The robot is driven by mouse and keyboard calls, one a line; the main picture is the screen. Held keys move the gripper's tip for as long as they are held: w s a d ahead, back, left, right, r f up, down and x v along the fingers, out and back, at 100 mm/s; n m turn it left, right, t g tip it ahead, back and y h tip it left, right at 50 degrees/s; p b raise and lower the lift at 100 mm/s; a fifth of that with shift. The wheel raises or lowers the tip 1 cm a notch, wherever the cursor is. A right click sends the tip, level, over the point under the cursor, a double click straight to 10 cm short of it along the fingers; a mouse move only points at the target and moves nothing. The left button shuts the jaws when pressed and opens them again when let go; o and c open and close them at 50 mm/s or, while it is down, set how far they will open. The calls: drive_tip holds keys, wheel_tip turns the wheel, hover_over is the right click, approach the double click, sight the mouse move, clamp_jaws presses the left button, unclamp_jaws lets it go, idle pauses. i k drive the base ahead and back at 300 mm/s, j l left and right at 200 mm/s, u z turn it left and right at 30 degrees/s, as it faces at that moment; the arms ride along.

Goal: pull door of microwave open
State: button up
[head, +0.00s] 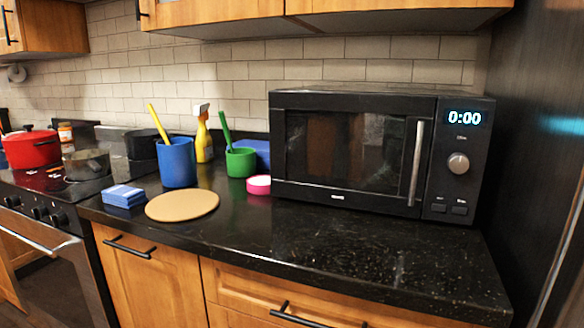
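The black microwave (350,150) stands at the right end of the dark countertop, against the tiled wall. Its door (345,152) is shut, with a dark glass window. A vertical silver handle (416,162) runs along the door's right edge. The control panel (460,160) to the right of the handle has a round silver knob (458,164) and a display (464,118) reading 0:00. My gripper is not in view.
Bare countertop (330,240) lies before the microwave. A tan round board (182,205), blue sponges (123,196), a pink-and-white dish (258,184), a green cup (240,162), a blue cup (177,162) and a yellow spray bottle (204,140) stand to its left. A dark tall panel (540,130) borders the right.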

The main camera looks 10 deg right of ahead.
sight(363, 151)
drive_tip(key=l+z, duration=1)
drive_tip(key=k+j, duration=0.05)
drive_tip(key=j, duration=0.05)
